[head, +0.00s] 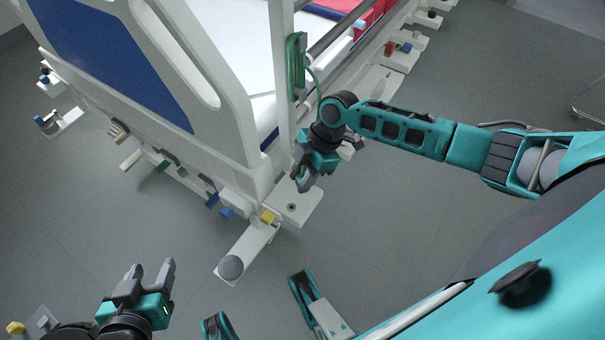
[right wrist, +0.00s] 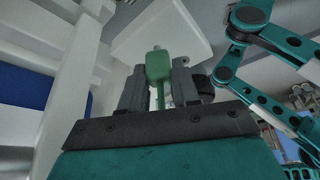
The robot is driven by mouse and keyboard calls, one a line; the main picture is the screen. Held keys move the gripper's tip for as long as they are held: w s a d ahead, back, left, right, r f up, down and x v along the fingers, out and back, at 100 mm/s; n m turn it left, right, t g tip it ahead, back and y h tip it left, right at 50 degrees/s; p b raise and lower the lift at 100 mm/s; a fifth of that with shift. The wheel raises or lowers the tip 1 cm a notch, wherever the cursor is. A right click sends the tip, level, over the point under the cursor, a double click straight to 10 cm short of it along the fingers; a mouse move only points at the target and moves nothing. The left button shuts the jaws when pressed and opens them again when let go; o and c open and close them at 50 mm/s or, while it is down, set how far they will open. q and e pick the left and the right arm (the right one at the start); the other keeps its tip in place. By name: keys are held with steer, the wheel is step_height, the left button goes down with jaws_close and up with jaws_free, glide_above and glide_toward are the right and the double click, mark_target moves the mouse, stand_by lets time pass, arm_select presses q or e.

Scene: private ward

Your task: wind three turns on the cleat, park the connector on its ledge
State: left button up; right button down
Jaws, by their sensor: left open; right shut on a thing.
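The cleat (head: 293,66) is on the white post at the bed's corner, with green cord (head: 301,58) wound on it. I cannot count the turns. A length of cord runs down from it toward my right arm. My right gripper (head: 300,180) is below the cleat, beside the bed end, shut on the green connector. In the right wrist view the connector (right wrist: 157,65) stands up between the two fingers (right wrist: 159,90). My left gripper (head: 150,272) is open and empty over the floor at lower left. I cannot make out the ledge for certain.
The white bed end (head: 225,115) with a blue panel (head: 110,55) stands left of my right gripper. Bed rails (head: 335,35) run behind the post. A white foot with a grey wheel (head: 231,267) sticks out below. The floor (head: 400,220) at right is clear.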

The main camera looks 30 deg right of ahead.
arm_select(q)
steer(key=shift+f, duration=0.2)
arm_select(e)
steer(key=shift+f, duration=0.4)
steer(key=c, duration=0.8)
jaws_free()
steer(key=shift+o, duration=0.2)
steer(key=shift+d+r, duration=0.1)
steer(key=shift+r, duration=0.25)
arm_select(q)
step_height(320, 180, up, 4)
steer(key=p, duration=0.3)
steer(key=shift+p, duration=0.4)
arm_select(e)
steer(key=v, duration=1.2)
steer(key=shift+d, duration=0.15)
arm_select(q)
steer(key=shift+a, duration=0.1)
arm_select(e)
steer(key=shift+r, duration=0.15)
